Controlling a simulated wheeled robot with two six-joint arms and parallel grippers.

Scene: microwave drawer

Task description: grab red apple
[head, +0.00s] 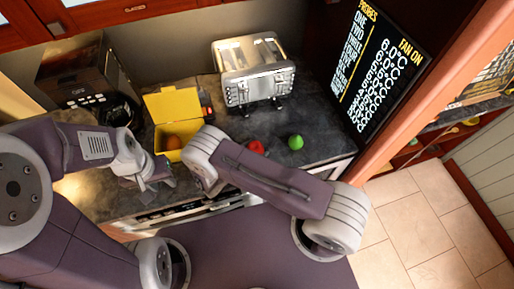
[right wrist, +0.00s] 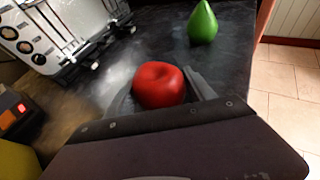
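The red apple (head: 256,147) rests on the dark countertop, partly covered by my right arm in the head view. In the right wrist view the apple (right wrist: 159,85) sits between the two fingers of my right gripper (right wrist: 163,92). These fingers look spread, one on each side of the apple, and I cannot tell whether either touches it. In the head view my right gripper is hidden behind my arm. My left gripper (head: 153,181) is near the counter's front edge, below the yellow box, with nothing visible in it; its finger gap is unclear.
A green pear (head: 295,142) stands right of the apple. A silver toaster (head: 253,72) is behind them. An open yellow box (head: 172,104) with an orange-brown item stands at left, near a dark appliance (head: 88,75). A dark display panel (head: 378,68) bounds the right side.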

